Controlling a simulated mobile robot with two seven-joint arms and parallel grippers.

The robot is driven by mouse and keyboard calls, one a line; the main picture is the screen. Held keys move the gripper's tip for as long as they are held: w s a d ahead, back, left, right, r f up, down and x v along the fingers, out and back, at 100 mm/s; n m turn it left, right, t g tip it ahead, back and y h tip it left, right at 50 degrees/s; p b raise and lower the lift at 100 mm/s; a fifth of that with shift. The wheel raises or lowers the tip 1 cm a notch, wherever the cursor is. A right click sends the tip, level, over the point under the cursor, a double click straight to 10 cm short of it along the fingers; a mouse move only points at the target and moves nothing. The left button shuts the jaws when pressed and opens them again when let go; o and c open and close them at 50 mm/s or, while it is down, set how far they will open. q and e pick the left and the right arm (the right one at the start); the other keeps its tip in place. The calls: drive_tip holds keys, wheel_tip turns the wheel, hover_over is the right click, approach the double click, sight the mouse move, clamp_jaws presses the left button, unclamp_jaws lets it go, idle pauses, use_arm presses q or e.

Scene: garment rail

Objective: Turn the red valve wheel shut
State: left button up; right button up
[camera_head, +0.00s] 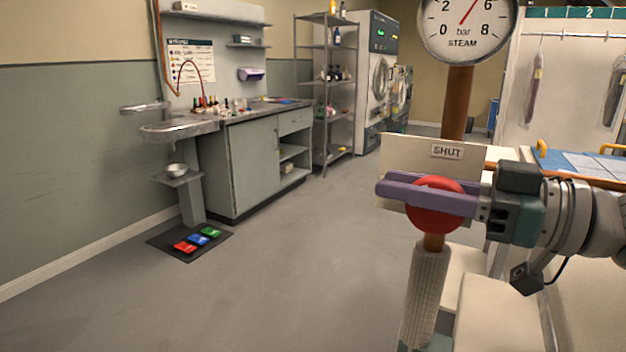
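The red valve wheel (435,217) is at the right of the head view, on a vertical pipe. My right gripper (418,192) reaches in from the right with its lilac fingers at the wheel. One finger crosses the front of the wheel and the other passes behind it, with the rim between them. The fingers look closed on the wheel, though the contact is partly hidden. A "SHUT" label (447,151) is on a pale plate behind the wheel. The steam gauge (466,30) above has its red needle between the top and the 6. My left gripper is out of view.
A pipe with pale wrapping (425,290) runs below the wheel. A bench cabinet (255,165), a metal shelf rack (328,90) and a machine (374,85) stand farther back. Colored pedals (197,240) lie on a floor mat. The middle floor is clear.

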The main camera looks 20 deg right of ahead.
clamp_jaws()
drive_tip(key=shift+f, duration=0.1)
drive_tip(key=t+y+b, duration=0.1)
drive_tip(key=b, duration=0.1)
drive_tip(key=t+y+b, duration=0.1)
drive_tip(key=b, duration=0.2)
drive_tip(key=t+y+b, duration=0.1)
drive_tip(key=b, duration=0.1)
drive_tip(key=shift+s+d+r+t, duration=0.3)
drive_tip(key=shift+s+r, duration=0.05)
drive_tip(key=shift+r+b, duration=0.2)
drive_tip(key=shift+b, duration=0.1)
drive_tip(key=shift+r+t, duration=0.2)
drive_tip(key=shift+t, duration=0.1)
drive_tip(key=o, duration=0.5)
unclamp_jaws()
drive_tip(key=shift+o, duration=0.2)
